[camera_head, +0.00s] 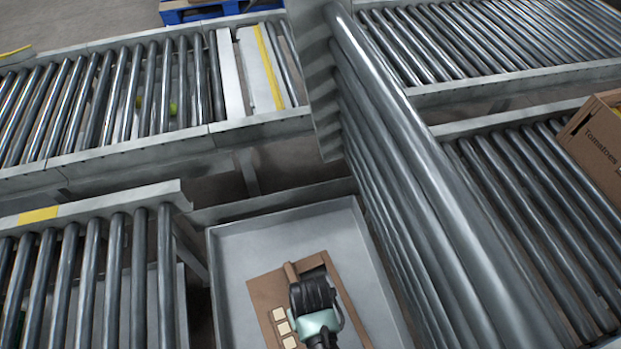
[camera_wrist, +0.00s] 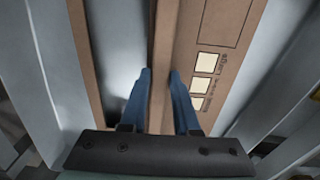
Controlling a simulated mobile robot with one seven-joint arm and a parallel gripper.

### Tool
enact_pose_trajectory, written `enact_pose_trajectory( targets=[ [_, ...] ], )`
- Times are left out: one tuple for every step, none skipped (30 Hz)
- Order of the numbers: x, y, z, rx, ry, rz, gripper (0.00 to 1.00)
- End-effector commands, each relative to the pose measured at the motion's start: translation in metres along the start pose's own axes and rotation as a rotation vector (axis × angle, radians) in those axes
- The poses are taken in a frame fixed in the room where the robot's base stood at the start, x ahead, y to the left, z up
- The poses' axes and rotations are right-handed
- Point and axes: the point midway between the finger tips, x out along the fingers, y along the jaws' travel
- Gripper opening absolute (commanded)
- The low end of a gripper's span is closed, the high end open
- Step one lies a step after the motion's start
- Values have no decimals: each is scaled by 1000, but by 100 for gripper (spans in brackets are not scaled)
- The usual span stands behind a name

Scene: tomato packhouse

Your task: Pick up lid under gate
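The lid (camera_head: 265,293) is a flat brown cardboard piece in the grey metal tray (camera_head: 228,255), beneath the tilted roller gate. It carries printing and several pale squares, which also show on the lid in the wrist view (camera_wrist: 222,30). My gripper (camera_head: 312,275) is down over the lid and hides part of it in the head view. In the wrist view its two blue fingers (camera_wrist: 160,80) stand on either side of a narrow raised brown strip of the lid. The fingertips are very close to this strip; I cannot tell whether they press on it.
The raised roller gate (camera_head: 400,170) slants close to the right of my arm. Roller conveyors lie at the left (camera_head: 90,285), back (camera_head: 110,100) and right (camera_head: 545,190). A brown carton (camera_head: 600,140) sits on the right conveyor. The tray's left side is bare.

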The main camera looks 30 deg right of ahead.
Motion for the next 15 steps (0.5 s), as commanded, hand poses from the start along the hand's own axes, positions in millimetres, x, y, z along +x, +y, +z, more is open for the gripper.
enact_pose_trajectory(
  targets=[
    [0,0,0,0,0,0,19],
    [0,0,0,0,0,0,13],
    [0,0,0,0,0,0,6],
    [0,0,0,0,0,0,1],
    [0,0,0,0,0,0,0],
    [0,0,0,0,0,0,0],
    [0,0,0,0,0,0,0],
    [0,0,0,0,0,0,0],
    [0,0,0,0,0,0,0],
    [0,0,0,0,1,0,0],
    [0,0,0,0,1,0,0],
    [0,0,0,0,1,0,0],
    [0,0,0,0,1,0,0],
    [0,0,0,0,0,0,0],
    [0,0,0,0,1,0,0]
  ],
)
